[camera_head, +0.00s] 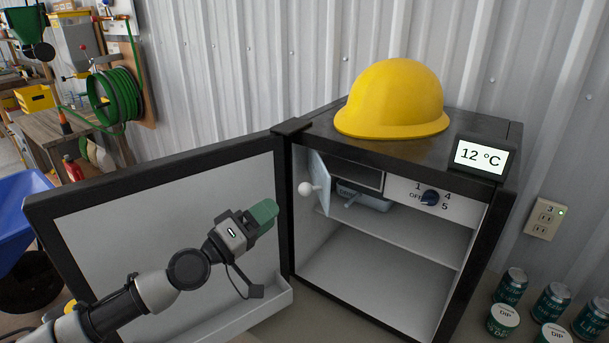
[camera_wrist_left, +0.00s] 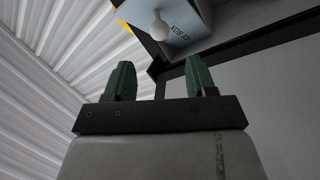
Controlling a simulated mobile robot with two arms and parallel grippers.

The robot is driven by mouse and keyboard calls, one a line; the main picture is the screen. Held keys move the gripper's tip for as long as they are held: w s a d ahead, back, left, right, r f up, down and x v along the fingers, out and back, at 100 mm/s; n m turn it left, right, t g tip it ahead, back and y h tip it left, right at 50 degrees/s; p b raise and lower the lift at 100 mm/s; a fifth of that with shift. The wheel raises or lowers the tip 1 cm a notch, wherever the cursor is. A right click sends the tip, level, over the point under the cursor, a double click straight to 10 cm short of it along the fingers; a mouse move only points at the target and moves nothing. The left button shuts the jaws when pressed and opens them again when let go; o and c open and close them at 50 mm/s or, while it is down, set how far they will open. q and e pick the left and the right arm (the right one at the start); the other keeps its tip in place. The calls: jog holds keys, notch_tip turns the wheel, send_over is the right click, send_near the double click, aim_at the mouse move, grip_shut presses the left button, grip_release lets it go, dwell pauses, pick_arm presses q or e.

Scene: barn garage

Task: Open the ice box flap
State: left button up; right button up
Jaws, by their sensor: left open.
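The ice box flap (camera_head: 319,178) is a pale blue-grey panel with a round white knob (camera_head: 305,189), inside the small black fridge (camera_head: 465,265). The flap stands swung out to the left, so the dark ice box opening (camera_head: 358,174) shows beside it. In the left wrist view the lettered flap (camera_wrist_left: 185,32) and its knob (camera_wrist_left: 160,26) are beyond the fingertips. My left gripper (camera_head: 264,214), with green fingers, is in front of the fridge door, left of the knob and apart from it. Its jaws (camera_wrist_left: 159,80) are open and empty. My right gripper is not in view.
The fridge door (camera_head: 150,205) stands wide open on the left, behind my left arm. A yellow hard hat (camera_head: 394,100) and a 12 °C display (camera_head: 482,157) are on top. Several cans (camera_head: 553,302) stand at the right. The lower fridge compartment is empty.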

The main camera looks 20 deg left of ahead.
aim_at(301, 190)
pick_arm(q)
jog(key=p+x, duration=0.3)
jog(key=x, duration=0.6)
jog(key=shift+w+d+p, duration=0.15)
jog(key=shift+w+p, duration=0.05)
jog(key=shift+p, duration=0.1)
jog(key=shift+w+d, duration=0.25)
jog(key=shift+w, duration=0.15)
